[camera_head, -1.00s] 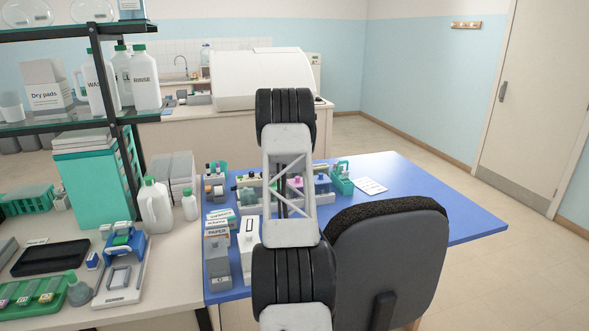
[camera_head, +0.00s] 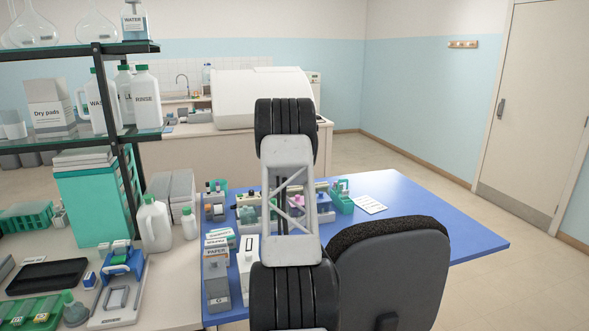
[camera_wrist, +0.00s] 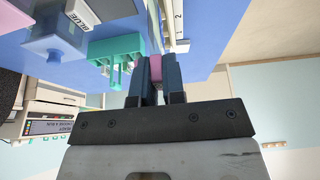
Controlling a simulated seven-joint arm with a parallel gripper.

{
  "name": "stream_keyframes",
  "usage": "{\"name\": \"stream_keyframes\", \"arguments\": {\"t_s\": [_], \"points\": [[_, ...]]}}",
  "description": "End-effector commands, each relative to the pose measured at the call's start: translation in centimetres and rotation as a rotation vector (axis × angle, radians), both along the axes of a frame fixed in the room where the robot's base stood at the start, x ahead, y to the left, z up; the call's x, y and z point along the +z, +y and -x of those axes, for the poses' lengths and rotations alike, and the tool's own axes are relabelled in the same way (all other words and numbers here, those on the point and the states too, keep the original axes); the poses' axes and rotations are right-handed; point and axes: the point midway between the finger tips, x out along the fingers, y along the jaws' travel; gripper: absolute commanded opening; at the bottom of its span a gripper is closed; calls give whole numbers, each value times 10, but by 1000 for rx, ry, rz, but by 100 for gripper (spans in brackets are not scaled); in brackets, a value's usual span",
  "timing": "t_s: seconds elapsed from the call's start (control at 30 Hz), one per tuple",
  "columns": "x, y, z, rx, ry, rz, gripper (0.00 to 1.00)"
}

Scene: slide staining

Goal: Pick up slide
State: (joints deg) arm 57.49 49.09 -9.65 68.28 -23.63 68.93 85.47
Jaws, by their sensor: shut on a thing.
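My gripper (camera_wrist: 157,80) shows in the wrist view as two dark blue fingers, shut on a small pink piece between the tips, which looks like the coloured end of the slide (camera_wrist: 155,67). A teal rack (camera_wrist: 118,50) with slots is close beside the fingertips. In the head view my arm hides the gripper and the slide; the teal rack (camera_head: 342,203) stands on the blue table right of the arm.
The blue table (camera_head: 440,225) is bare at its right end, with a white card (camera_head: 368,204) on it. A dark chair (camera_head: 390,265) stands in front. Bottles and boxes crowd the table left of my arm. A shelf (camera_head: 80,143) of bottles rises at far left.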

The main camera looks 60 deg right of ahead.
Motion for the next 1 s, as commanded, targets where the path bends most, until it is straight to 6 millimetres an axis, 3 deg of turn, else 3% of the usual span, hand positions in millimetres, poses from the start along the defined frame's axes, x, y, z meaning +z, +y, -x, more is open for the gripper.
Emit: {"name": "stream_keyframes", "arguments": {"t_s": [0.73, 1.0], "points": [[3, 1, 0, 0, -1, 1, 0], [6, 15, -7, 2, -1, 1, 0]]}}
